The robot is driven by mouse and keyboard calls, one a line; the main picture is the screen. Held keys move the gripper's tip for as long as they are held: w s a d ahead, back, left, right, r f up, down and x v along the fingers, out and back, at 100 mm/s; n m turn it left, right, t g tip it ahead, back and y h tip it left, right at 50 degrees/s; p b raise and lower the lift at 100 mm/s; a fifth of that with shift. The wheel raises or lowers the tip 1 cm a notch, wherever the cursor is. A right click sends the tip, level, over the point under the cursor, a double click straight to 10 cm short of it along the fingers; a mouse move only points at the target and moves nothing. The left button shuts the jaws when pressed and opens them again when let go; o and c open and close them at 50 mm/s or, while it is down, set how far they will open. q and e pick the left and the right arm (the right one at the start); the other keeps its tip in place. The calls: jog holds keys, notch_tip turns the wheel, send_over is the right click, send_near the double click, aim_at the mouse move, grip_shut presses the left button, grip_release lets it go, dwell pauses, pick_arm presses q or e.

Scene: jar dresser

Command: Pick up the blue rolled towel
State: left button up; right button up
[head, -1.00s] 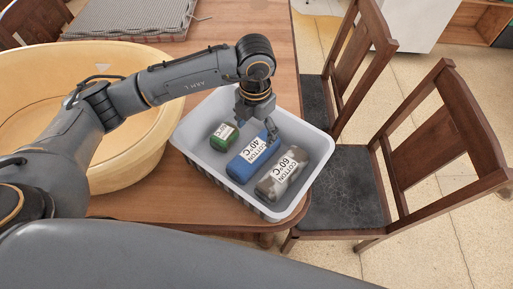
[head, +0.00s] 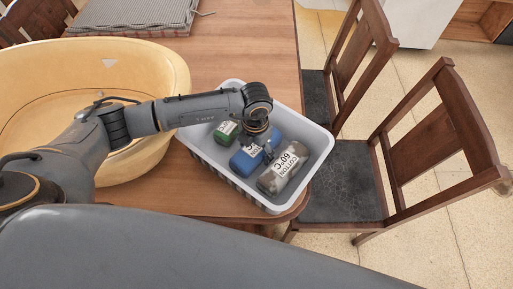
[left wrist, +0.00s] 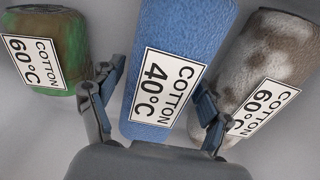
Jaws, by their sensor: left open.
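The blue rolled towel (head: 243,161) lies in a white basket (head: 203,157), between a green rolled towel and a grey-brown one. It carries a white label reading COTTON 40°C. My left gripper (head: 260,148) is down in the basket over the blue towel and hides part of it in the head view. In the left wrist view, the open fingers of my left gripper (left wrist: 155,102) stand on either side of the blue towel (left wrist: 195,30). I cannot tell whether they touch it. My right gripper is not in view.
The green towel (head: 225,132) and the grey-brown towel (head: 283,172) lie close on either side in the basket. A large yellow tub (head: 150,75) stands left on the wooden table (head: 240,50). Chairs (head: 345,180) stand to the right.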

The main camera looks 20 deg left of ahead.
pick_arm(q)
jog(key=c, duration=1)
jog(key=shift+c, duration=0.2)
jog(key=shift+r, duration=0.1)
